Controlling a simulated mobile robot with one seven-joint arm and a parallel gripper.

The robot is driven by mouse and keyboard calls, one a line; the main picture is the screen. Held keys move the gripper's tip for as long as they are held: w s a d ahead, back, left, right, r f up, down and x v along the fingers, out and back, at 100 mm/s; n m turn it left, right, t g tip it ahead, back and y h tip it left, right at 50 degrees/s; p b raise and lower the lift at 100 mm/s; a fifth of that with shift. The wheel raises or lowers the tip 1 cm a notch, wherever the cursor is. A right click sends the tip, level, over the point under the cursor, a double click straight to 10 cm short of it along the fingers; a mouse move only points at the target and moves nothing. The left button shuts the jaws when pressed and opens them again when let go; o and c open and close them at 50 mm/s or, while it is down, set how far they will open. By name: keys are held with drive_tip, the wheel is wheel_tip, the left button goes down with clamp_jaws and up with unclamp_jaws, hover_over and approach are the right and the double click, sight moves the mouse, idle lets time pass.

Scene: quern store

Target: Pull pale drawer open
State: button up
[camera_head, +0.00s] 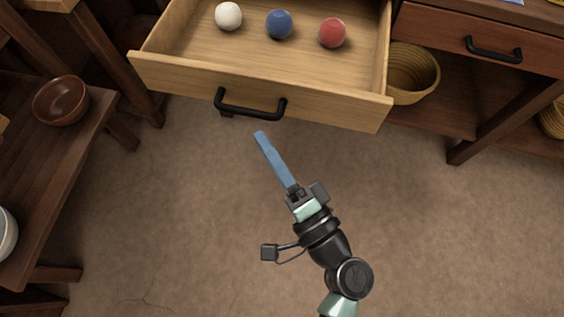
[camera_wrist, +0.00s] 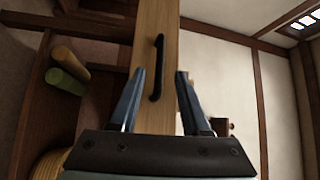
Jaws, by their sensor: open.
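The pale drawer (camera_head: 255,88) stands pulled out at the top of the head view. Its front also shows in the wrist view (camera_wrist: 159,28). Its black bar handle (camera_head: 250,106) is on the front; it shows in the wrist view (camera_wrist: 157,68) between and beyond my fingers. A white ball (camera_head: 228,16), a blue ball (camera_head: 279,24) and a red ball (camera_head: 332,33) lie in the drawer. My gripper (camera_head: 261,135) is open and empty. Its blue fingers point toward the handle, apart from it. In the wrist view, my gripper (camera_wrist: 168,73) has its two fingertips spread.
A darker closed drawer (camera_head: 490,34) with a black handle is at the right. A woven basket (camera_head: 411,74) sits below it. A brown bowl (camera_head: 61,101) stands on a dark table at the left. The floor (camera_head: 180,210) around my arm is clear.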

drive_tip(key=v, duration=0.4)
drive_tip(key=shift+s+d+p, duration=0.2)
drive_tip(key=shift+s+p, duration=0.05)
drive_tip(key=shift+p, duration=0.05)
drive_tip(key=shift+f, duration=0.1)
